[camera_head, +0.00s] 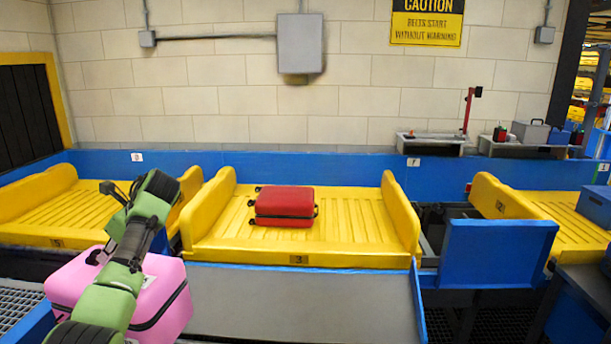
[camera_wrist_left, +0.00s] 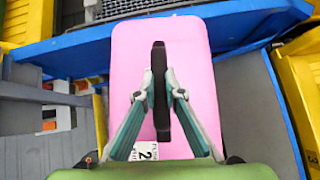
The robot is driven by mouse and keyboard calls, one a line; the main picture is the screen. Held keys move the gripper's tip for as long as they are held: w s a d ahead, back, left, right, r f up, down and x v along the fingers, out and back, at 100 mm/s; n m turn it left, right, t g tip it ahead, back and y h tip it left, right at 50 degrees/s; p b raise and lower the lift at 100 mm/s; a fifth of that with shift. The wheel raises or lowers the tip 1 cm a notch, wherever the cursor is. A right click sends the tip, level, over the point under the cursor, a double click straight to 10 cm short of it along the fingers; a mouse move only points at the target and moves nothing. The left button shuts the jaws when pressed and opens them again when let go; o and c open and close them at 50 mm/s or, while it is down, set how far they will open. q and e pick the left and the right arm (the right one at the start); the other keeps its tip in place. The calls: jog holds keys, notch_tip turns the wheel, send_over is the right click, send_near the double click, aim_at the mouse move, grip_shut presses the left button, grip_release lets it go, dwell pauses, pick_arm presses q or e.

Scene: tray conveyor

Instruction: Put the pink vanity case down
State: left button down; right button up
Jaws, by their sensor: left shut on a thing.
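The pink vanity case (camera_head: 174,298) is at the lower left of the head view, partly hidden behind my green left arm. It also shows in the wrist view (camera_wrist_left: 195,55), with a white tag (camera_wrist_left: 146,151) near the gripper. My left gripper (camera_wrist_left: 160,92) is shut on the case's dark top handle (camera_wrist_left: 159,60), one finger on each side. Its fingertips are not clear in the head view. The case's underside is hidden, so I cannot tell whether it touches anything below. My right gripper is not in view.
A yellow conveyor tray (camera_head: 352,245) marked 3 holds a red suitcase (camera_head: 284,203). The yellow tray (camera_head: 38,214) at left looks empty where visible. A bare grey panel (camera_head: 300,305) lies in front of the middle tray. A blue panel (camera_head: 497,250) stands at right, near another yellow tray (camera_head: 545,215).

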pick_arm(q)
jog(key=shift+m+t, duration=0.7)
jog(key=shift+m, duration=0.2)
jog(key=r, duration=0.1)
jog(key=d+r+b, duration=0.1)
jog(key=d+r, duration=0.1)
jog(key=r, duration=0.1)
jog(key=shift+w+d+r, duration=0.1)
jog(key=shift+w+d, duration=0.15)
jog(key=shift+w, duration=0.15)
jog(key=s+d+r+m+t+h+b, duration=0.2)
jog(key=d+m, duration=0.1)
jog(key=d, duration=0.4)
jog(key=s+d+r+m+t+h+b, duration=0.1)
jog(key=s+d+m+t+h+b, duration=0.1)
jog(key=d+m+b, duration=0.3)
jog(key=s+d+f+m+t+h+b, duration=0.1)
jog(key=s+d+f+m+h, duration=0.3)
jog(key=s+d+f, duration=0.8)
jog(key=s+m+b, duration=0.1)
jog(key=s+m, duration=0.1)
jog(key=s, duration=0.1)
jog(key=shift+d+t+h, duration=0.25)
jog(key=shift+t+h, duration=0.15)
jog(key=shift+w+f, duration=0.15)
